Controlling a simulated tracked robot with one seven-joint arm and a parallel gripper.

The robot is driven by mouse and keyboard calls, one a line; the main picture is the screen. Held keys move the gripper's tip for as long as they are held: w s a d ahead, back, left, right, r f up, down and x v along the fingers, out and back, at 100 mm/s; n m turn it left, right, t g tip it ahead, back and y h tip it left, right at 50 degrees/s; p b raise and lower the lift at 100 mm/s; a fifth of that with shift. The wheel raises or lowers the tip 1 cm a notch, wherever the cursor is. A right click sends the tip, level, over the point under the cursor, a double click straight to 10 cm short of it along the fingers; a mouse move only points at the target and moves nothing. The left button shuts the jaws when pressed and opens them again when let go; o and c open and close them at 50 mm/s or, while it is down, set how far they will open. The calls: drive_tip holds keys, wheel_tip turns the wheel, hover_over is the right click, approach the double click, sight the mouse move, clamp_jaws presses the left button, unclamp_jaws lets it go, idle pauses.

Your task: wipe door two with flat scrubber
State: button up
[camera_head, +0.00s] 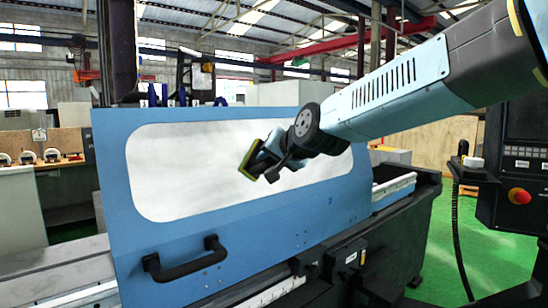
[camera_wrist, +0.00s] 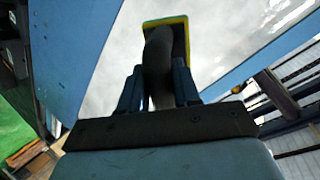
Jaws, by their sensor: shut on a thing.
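The window looks whitish and cloudy. My gripper (camera_head: 268,157) is in front of the window's right half, shut on the flat scrubber (camera_head: 250,165). The scrubber has a dark back and a yellow edge, and it is tilted. In the wrist view my gripper (camera_wrist: 158,88) holds the scrubber's dark grip, with the yellow-edged pad (camera_wrist: 183,24) beyond it over the cloudy window (camera_wrist: 235,35). I cannot tell whether the pad touches the window.
A control panel with a red stop button (camera_head: 519,196) stands at the right, beside a hanging black cable (camera_head: 455,240). The dark machine bed (camera_head: 400,235) runs below the door. Green floor (camera_head: 490,235) is open at the right.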

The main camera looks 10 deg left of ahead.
drive_tip(key=shift+s+a+f+x, duration=0.1)
drive_tip(key=shift+s+x, duration=0.05)
drive_tip(key=shift+x, duration=0.8)
drive_tip(key=shift+s+a+f+x, duration=0.1)
drive_tip(key=shift+s+x, duration=0.05)
drive_tip(key=shift+x, duration=0.8)
drive_tip(key=shift+a, duration=0.1)
drive_tip(key=shift+w, duration=0.15)
drive_tip(key=shift+w+a+r, duration=0.2)
drive_tip(key=shift+r, duration=0.3)
drive_tip(key=shift+w+d, duration=0.15)
drive_tip(key=shift+w, duration=0.1)
drive_tip(key=w+d, duration=0.4)
drive_tip(key=w, duration=0.2)
drive_tip(key=shift+w+d, duration=0.3)
drive_tip(key=shift+d, duration=0.1)
idle(0.4)
